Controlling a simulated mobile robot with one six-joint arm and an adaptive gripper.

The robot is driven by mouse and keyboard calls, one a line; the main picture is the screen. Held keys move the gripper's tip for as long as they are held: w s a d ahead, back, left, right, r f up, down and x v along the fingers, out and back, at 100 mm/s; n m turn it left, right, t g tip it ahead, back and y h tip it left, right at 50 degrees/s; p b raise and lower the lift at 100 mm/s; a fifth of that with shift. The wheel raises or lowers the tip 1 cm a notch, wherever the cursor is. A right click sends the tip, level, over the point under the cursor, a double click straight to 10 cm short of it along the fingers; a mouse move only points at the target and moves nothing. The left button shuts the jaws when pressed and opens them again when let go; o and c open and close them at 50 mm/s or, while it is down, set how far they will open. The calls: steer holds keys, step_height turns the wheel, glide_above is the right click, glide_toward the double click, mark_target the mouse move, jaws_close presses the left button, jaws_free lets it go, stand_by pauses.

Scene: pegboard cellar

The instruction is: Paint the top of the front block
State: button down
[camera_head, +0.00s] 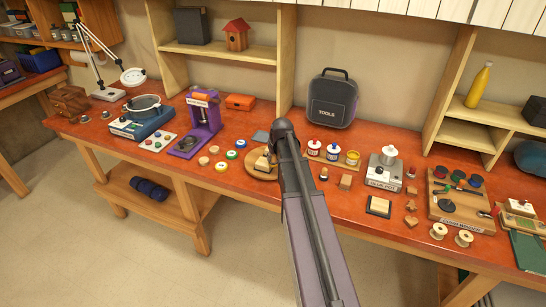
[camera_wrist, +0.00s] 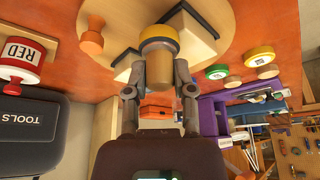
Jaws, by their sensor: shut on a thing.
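My gripper (camera_wrist: 157,85) is shut on a wooden dabber (camera_wrist: 158,62) with a yellow end (camera_wrist: 159,33). In the wrist view the yellow end points at a round wooden board (camera_wrist: 235,12). A pale block with dark edges (camera_wrist: 198,36) on the board shows beside the dabber, and part of another (camera_wrist: 124,68) shows on its other side. I cannot tell whether the yellow end touches a block. In the head view my arm hides the gripper and part of the round board (camera_head: 259,175); a pale block (camera_head: 261,164) shows on it.
Red (camera_head: 314,146), blue (camera_head: 333,152) and yellow (camera_head: 353,158) paint pots stand right of my arm, before a dark tool case (camera_head: 332,101). A purple machine (camera_head: 205,112) and several round-topped pieces stand left.

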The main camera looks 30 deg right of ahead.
steer(key=shift+w+a, duration=0.1)
stand_by(0.3)
steer(key=shift+w+a, duration=1.15)
steer(key=shift+w, duration=0.3)
steer(key=shift+w+a+r, duration=0.1)
steer(key=shift+w+a, duration=1.1)
steer(key=shift+w, duration=0.3)
steer(key=shift+s+d, duration=0.1)
steer(key=shift+d, duration=0.05)
steer(key=shift+s+d, duration=0.55)
steer(key=shift+s, duration=0.2)
steer(key=shift+s+d, duration=0.55)
steer(key=shift+s, duration=0.2)
